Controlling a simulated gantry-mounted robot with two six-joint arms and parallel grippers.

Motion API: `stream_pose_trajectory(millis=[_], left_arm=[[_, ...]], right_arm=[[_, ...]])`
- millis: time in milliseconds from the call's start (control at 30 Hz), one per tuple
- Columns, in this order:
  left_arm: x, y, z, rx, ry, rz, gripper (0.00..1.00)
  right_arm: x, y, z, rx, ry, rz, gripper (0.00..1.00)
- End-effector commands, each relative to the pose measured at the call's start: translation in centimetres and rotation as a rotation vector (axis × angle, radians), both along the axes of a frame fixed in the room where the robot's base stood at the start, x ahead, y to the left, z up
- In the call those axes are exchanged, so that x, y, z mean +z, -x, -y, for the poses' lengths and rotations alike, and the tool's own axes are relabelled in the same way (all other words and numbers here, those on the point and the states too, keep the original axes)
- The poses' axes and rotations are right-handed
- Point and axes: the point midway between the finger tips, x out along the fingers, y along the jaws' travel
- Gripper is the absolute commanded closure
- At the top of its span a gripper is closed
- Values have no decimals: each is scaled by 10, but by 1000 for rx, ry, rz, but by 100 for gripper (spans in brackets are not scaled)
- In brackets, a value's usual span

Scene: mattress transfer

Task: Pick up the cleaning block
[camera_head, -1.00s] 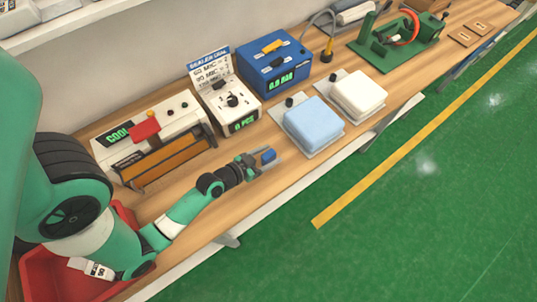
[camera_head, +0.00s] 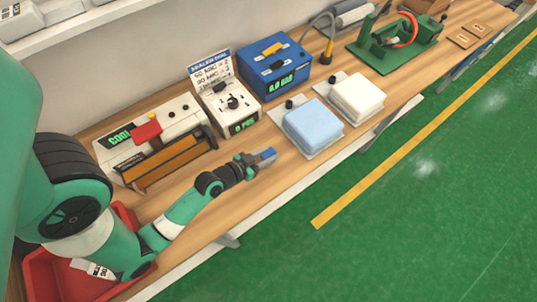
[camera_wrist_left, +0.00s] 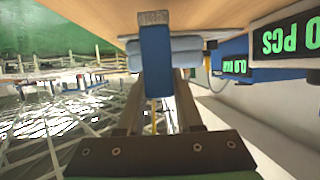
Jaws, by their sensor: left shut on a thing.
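The cleaning block is a small blue block (camera_head: 267,154) at the tip of my left gripper (camera_head: 262,157) in the head view. The gripper is shut on it, just above the wooden bench near its front edge. In the left wrist view the blue block (camera_wrist_left: 156,62) stands between the two fingers (camera_wrist_left: 157,105), with a pale strip at its top end near the bench surface. I cannot tell whether the block touches the bench. My right gripper is not in view.
A light blue pad (camera_head: 313,122) and a white pad (camera_head: 356,97) lie to the right on trays. A white control box (camera_head: 228,104), a blue box (camera_head: 273,68) and a sealer (camera_head: 160,145) stand behind. A red bin (camera_head: 60,278) is at lower left.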

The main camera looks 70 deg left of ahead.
Motion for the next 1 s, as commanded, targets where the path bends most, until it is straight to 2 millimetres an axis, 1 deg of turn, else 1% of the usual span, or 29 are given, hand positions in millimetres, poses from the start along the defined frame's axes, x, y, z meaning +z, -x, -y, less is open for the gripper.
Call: stream_pose_trajectory(millis=[33,67,200,233,300,367,400,433,500,733,767,800,900,1000], left_arm=[[17,0,0,0,-2,4,100],[19,-1,4,-4,-1,-2,100],[42,-5,23,-13,-4,-2,100],[45,-5,27,-13,-4,-4,100],[57,-7,37,-13,-5,0,100],[65,-10,49,-20,-5,0,100],[75,-11,55,-17,-6,5,100],[72,-12,63,-21,-5,0,100],[77,-14,77,-18,-4,4,100],[101,-22,120,-11,0,8,100],[110,-22,122,-6,0,2,100],[113,-22,125,-3,0,-3,100],[113,-24,132,-2,-1,-2,100],[112,-24,136,-1,0,0,100]], right_arm=[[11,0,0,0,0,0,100],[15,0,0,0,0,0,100],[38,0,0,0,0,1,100],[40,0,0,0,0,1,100],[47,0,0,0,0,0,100],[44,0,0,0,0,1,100],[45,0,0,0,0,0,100],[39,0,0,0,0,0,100],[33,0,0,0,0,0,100],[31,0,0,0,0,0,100],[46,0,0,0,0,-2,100],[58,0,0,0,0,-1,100],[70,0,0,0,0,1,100],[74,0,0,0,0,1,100]])
